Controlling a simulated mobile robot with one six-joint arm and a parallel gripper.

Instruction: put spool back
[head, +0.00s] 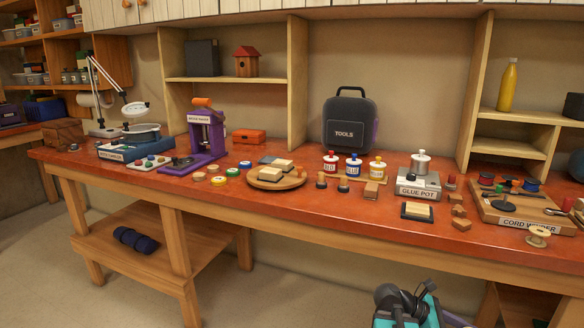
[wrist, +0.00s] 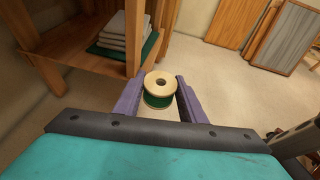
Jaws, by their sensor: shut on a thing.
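A wooden spool (wrist: 158,98) wound with dark green thread sits between the two purple fingers of my gripper (wrist: 160,80) in the wrist view. The gripper is shut on it. The spool's round pale top with its centre hole faces the camera, with floor beyond it. In the head view, the cord winder board (head: 490,209) lies at the right of the red bench. A blue spool (head: 531,185) stands near its back edge. A pale spool (head: 538,236) lies at the board's front right. My gripper's fingers and the held spool do not show in the head view.
The red bench top (head: 330,215) also bears a glue pot stand (head: 418,187), a round wooden tray (head: 276,184) and small paint jars (head: 354,167). The wrist view shows a wooden shelf with folded cloths (wrist: 124,35) at upper left and panels (wrist: 270,35) leaning at right.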

